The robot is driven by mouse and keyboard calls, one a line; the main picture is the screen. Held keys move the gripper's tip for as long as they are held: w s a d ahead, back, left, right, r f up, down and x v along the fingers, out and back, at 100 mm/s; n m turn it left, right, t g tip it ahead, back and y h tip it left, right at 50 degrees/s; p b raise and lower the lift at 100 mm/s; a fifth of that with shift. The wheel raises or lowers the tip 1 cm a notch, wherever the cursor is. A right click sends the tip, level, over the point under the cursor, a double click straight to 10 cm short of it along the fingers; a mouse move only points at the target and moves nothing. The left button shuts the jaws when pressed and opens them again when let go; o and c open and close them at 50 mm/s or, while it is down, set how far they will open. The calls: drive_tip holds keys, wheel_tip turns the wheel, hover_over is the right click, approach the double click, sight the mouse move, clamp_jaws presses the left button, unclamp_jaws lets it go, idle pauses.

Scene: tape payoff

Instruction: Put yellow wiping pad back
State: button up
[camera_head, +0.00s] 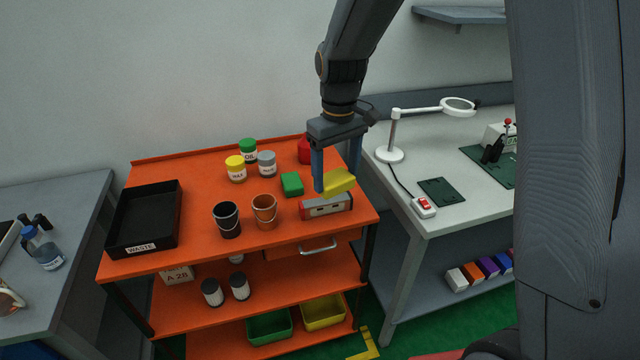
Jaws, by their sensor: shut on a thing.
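The yellow wiping pad (340,182) is a small yellow block at the right side of the orange cart's top. My gripper (336,180) points down and is shut on the pad. The pad is tilted and sits just above or behind a red and grey box (326,206); I cannot tell if they touch. A green pad (292,184) lies on the cart top (190,225) to the left of my gripper.
A black waste tray (172,222), two small buckets (227,222) (264,212), jars (236,170) and a red container (304,152) stand on the cart. A grey workbench with a white magnifier lamp (394,138) is to the right. Green and yellow bins (323,314) sit below.

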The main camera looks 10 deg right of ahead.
sight(328, 174)
drive_tip(key=shift+n, duration=0.5)
drive_tip(key=r, duration=0.2)
drive_tip(key=w+a+r, duration=0.1)
drive_tip(key=r, duration=0.3)
drive_tip(key=shift+w+a+r, duration=0.2)
drive_tip(key=shift+w+a, duration=0.2)
